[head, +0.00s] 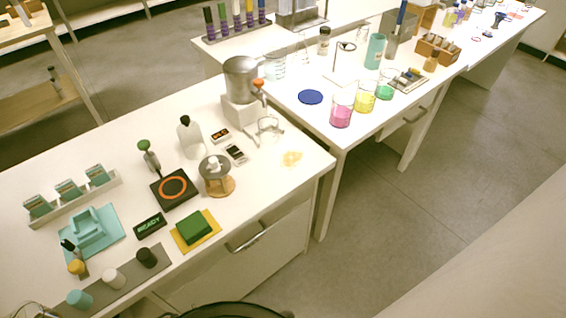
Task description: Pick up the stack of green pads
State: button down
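The stack of green pads (194,226) lies on a flat yellow mat (182,243) near the front edge of the near white table (130,110). It looks like a low dark green block with a rectangular top. The separate pads in it cannot be told apart at this size. Nothing covers it from above in the head view. My gripper does not show in this view.
A black "READY" sign (150,226) stands left of the stack, with a black hotplate (174,189) behind it. A grey strip (110,285) with several caps lies front left. Table right of the mat is clear.

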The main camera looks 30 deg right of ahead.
aim_at(193, 228)
jog(key=j+z, duration=0.45)
jog(key=j, duration=0.25)
jog(key=j+z, duration=0.4)
jog(key=j, duration=0.25)
